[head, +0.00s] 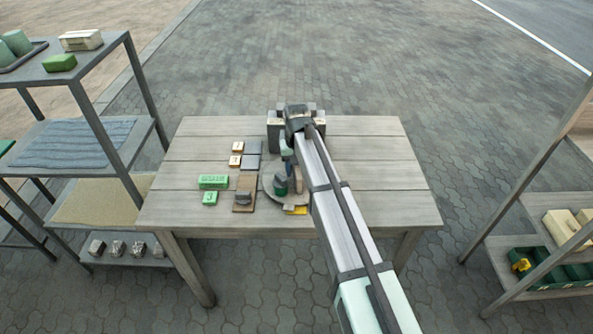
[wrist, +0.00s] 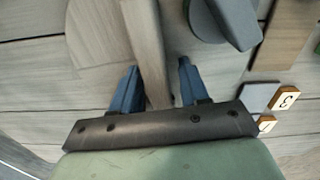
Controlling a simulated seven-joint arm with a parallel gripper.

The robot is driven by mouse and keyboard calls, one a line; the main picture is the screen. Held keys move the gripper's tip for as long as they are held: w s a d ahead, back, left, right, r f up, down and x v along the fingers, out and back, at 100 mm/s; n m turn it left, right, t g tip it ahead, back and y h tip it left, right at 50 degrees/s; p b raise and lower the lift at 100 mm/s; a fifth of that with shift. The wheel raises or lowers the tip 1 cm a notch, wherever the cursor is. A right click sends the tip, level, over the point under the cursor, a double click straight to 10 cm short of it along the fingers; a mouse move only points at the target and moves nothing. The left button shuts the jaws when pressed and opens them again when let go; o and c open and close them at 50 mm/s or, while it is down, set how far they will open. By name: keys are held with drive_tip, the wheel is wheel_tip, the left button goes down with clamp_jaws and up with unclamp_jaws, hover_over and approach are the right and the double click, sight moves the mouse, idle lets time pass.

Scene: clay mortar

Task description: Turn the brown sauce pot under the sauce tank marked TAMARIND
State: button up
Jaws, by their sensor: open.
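In the head view, a round grey turntable (head: 270,201) sits near the front of the table, partly behind my arm. A dark green pot (head: 280,186) stands on it. I cannot pick out a brown pot. Dark grey tank-like blocks (head: 274,133) stand behind it at the back; my arm covers part of them and no TAMARIND mark is readable. My gripper (head: 287,152) is over the table between these blocks and the turntable. In the wrist view its blue fingers (wrist: 157,75) are apart, with a pale wooden piece (wrist: 146,45) showing between and beyond them; contact cannot be told.
The table's right side is clear. Shelves stand left (head: 75,150) and right (head: 520,220).

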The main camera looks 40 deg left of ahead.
wheel_tip(320, 180, up, 13)
idle(0.4)
drive_tip(key=shift+f, duration=0.15)
idle(0.4)
